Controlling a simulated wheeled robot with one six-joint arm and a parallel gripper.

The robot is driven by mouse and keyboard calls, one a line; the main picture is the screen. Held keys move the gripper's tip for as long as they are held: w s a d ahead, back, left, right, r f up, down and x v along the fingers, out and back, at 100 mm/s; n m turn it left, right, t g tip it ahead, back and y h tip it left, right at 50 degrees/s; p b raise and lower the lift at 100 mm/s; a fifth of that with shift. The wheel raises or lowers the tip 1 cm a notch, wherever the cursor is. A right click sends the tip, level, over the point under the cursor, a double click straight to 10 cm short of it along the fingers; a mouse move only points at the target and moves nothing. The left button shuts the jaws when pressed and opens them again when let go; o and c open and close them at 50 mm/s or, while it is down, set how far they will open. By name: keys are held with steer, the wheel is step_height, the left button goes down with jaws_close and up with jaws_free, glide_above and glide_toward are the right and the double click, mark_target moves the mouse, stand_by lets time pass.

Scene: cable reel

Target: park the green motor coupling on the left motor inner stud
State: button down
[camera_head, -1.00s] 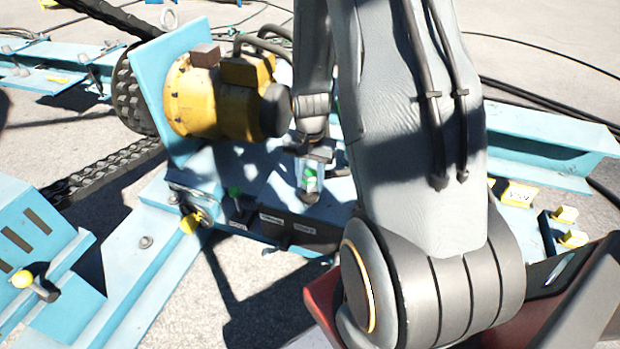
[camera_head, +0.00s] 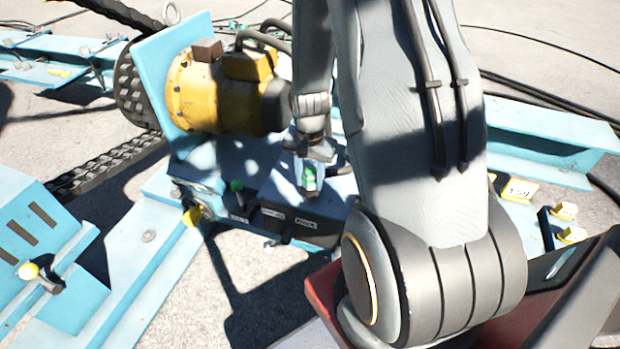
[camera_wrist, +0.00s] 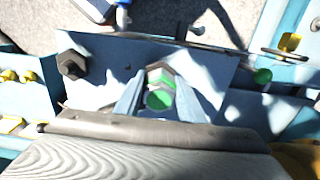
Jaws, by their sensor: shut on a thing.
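My gripper (camera_head: 310,187) points down over a blue platform with a dark front, beside the yellow motor. In the wrist view my gripper (camera_wrist: 160,103) has its two pale fingers either side of the green coupling (camera_wrist: 160,97), shut on it. The green coupling (camera_head: 310,173) also shows as a small green patch between the fingers in the head view. A grey hex shape shows against the coupling in the wrist view. I cannot tell whether the coupling touches a stud beneath it. A dark hex stud (camera_wrist: 71,64) stands apart to the left on the blue plate.
The yellow motor (camera_head: 212,95) stands left of my gripper. A green knob (camera_head: 237,186) and a yellow knob (camera_head: 193,215) are to the lower left. Small labels (camera_head: 305,222) mark the platform's dark front. Yellow tagged parts (camera_head: 519,190) lie to the right.

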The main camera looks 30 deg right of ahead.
steer(key=shift+f+b, duration=0.3)
steer(key=shift+f, duration=0.65)
stand_by(0.4)
steer(key=c, duration=1.3)
jaws_free()
steer(key=shift+o, duration=1.1)
steer(key=shift+d, duration=0.1)
steer(key=shift+s+d+r+p, duration=0.1)
steer(key=shift+d+r+p, duration=0.1)
steer(key=shift+r+p, duration=0.35)
steer(key=r+p, duration=0.5)
steer(key=r, duration=0.2)
steer(key=shift+a+p, duration=0.3)
steer(key=shift+p, duration=0.1)
